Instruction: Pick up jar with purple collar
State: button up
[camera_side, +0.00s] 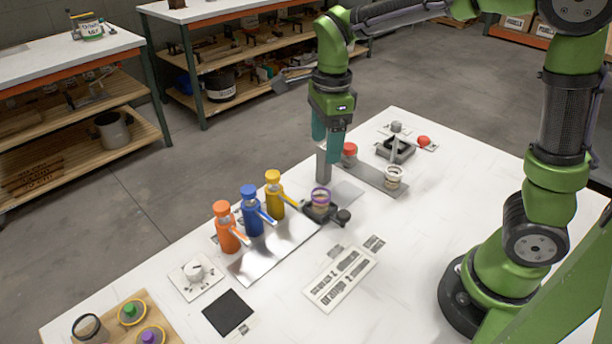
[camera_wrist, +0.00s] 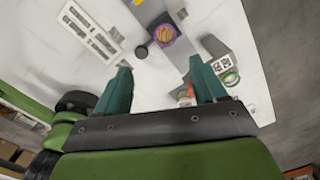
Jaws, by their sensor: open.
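The jar with the purple collar (camera_side: 321,195) stands upright in a dark holder (camera_side: 326,213) near the middle of the table in the side view. In the wrist view its purple ring (camera_wrist: 162,36) lies beyond my fingertips, roughly in line with the gap between them. My gripper (camera_side: 328,153) has teal fingers, points down and hangs above the table behind the jar in the side view. In the wrist view my gripper (camera_wrist: 163,72) is open, with nothing visible held between its fingers. The jar is apart from the fingers.
Orange (camera_side: 226,228), blue (camera_side: 252,211) and yellow (camera_side: 275,194) bottles stand left of the jar. A grey post (camera_side: 323,166) rises close under my gripper. A red-topped jar (camera_side: 349,150) and a white-collared jar (camera_side: 394,177) stand to the right.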

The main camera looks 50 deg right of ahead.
jog(key=m, duration=0.7)
send_near(324, 195)
jog(key=f, duration=0.3)
jog(key=a+f, duration=0.1)
jog(key=f, duration=0.4)
jog(key=shift+s+a+f, duration=0.2)
jog(key=shift+s+f, duration=0.15)
jog(key=shift+s, duration=0.05)
jog(key=c, duration=1.2)
jog(key=shift+o, duration=0.2)
jog(key=shift+r, duration=0.1)
